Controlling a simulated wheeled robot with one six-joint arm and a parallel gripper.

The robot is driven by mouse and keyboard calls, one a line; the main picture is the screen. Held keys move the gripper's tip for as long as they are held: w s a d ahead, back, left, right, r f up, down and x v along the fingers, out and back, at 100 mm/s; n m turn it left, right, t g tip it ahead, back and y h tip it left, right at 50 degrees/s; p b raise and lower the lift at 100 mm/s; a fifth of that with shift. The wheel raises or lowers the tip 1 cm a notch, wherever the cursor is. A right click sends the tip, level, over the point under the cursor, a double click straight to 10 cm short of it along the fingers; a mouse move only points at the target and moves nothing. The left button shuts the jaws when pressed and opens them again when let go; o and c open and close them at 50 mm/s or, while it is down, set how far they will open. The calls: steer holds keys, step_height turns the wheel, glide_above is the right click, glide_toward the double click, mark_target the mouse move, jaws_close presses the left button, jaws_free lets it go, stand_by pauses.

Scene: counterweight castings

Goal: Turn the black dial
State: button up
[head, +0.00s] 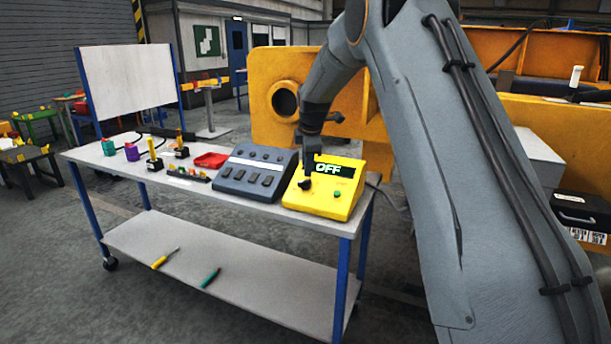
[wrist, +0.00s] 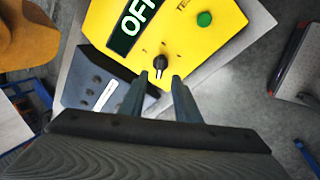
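The black dial (wrist: 159,65) sits on the sloped face of the yellow control box (wrist: 205,45). It also shows in the head view (head: 305,184), on the yellow box (head: 330,203) at the right end of the table. The box's display (head: 334,169) reads "OFF", and a green button (wrist: 204,19) is on the same face. My gripper (wrist: 159,80) is open in the wrist view, its two fingers apart with the dial just beyond and between their tips. I cannot tell whether the fingers touch the dial. In the head view my gripper hangs over the box.
A grey panel with dark switches (head: 255,173) stands left of the yellow box. A red tray (head: 211,160) and several small coloured parts lie farther left on the table (head: 110,165). A yellow machine (head: 255,90) is behind.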

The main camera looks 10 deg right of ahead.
mark_target(305, 180)
steer(key=shift+p+x, duration=1.15)
steer(key=shift+x, duration=2.6)
steer(key=c, duration=0.7)
